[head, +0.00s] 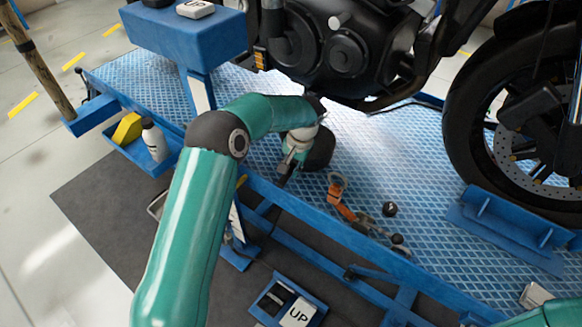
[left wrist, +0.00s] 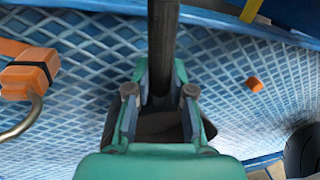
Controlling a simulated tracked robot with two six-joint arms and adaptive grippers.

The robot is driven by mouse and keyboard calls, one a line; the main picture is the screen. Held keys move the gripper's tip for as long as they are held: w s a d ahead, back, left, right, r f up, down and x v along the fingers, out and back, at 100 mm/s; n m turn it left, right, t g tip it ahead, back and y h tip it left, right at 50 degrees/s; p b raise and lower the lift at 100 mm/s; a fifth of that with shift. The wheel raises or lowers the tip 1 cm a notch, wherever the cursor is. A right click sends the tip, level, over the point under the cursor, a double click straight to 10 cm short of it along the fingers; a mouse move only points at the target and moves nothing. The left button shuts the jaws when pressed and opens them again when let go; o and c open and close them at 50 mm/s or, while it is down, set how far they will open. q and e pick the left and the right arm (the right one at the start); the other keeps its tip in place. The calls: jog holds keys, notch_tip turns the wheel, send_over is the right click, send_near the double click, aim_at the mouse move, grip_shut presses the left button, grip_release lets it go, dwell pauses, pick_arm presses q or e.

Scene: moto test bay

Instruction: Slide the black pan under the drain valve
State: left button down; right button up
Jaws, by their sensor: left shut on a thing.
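The black pan (head: 321,149) lies on the blue patterned platform below the motorcycle engine (head: 345,45), partly hidden behind my left gripper. My left gripper (head: 288,170) is low over the platform, at the pan's near left side. In the left wrist view, the left gripper (left wrist: 160,100) is shut on a dark bar (left wrist: 163,45), which looks like the pan's handle. A dark rounded part, probably the pan (left wrist: 208,129), shows behind the fingers. I cannot make out the drain valve. My right gripper is out of view.
An orange strap buckle (head: 337,188) and a small black ball (head: 389,209) lie right of the pan. A blue wheel chock (head: 510,230) is by the wheel. A blue stand (head: 185,40) rises at the left. A side tray (head: 150,157) holds a white bottle (head: 154,139).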

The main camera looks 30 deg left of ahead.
pick_arm(q)
jog(key=shift+f+b, duration=0.45)
jog(key=shift+f, duration=0.25)
jog(key=c, duration=0.9)
grip_release()
